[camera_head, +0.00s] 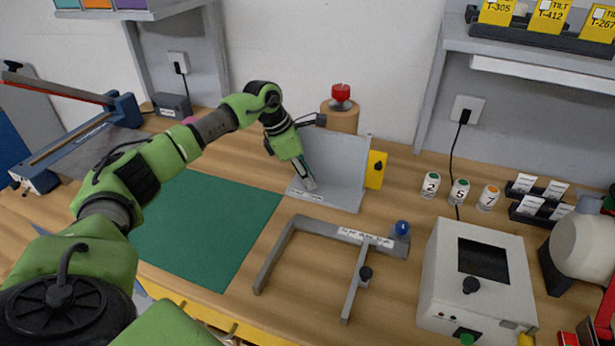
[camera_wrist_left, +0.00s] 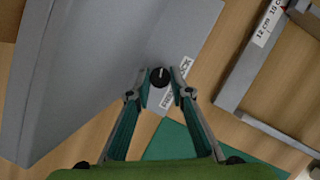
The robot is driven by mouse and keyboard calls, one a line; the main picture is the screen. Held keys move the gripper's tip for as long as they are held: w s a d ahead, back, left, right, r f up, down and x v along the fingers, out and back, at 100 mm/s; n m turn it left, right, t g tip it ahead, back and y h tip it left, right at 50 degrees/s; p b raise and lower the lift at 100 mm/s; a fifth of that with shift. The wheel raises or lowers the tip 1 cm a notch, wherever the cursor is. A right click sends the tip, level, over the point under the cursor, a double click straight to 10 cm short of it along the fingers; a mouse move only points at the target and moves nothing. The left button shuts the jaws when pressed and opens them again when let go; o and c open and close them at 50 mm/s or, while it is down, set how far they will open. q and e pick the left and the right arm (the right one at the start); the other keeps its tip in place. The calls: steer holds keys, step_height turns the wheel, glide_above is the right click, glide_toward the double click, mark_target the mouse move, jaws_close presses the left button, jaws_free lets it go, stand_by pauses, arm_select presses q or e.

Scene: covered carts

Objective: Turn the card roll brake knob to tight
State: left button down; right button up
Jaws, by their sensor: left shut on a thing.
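A small black knob (camera_wrist_left: 160,78) with a white mark sits on the base of a grey L-shaped stand (camera_head: 340,160). The mark points roughly up in the left wrist view. My left gripper (camera_head: 308,185) reaches down to the base, and its two fingertips (camera_wrist_left: 160,86) are shut on the knob from either side. A white label (camera_wrist_left: 179,88) beside the knob is partly covered by a finger, and I cannot read it all. In the head view my gripper hides the knob. A brown roll (camera_head: 340,118) with a red knob (camera_head: 341,93) on top stands behind the stand. My right gripper is not in view.
A yellow plate (camera_head: 376,170) is at the stand's right side. A grey frame (camera_head: 290,241) with a blue knob (camera_head: 403,228) lies in front. A green mat (camera_head: 215,235) is at left and a white box (camera_head: 474,285) at right.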

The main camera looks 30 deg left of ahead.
arm_select(q)
steer(key=c, duration=1.8)
jaws_free()
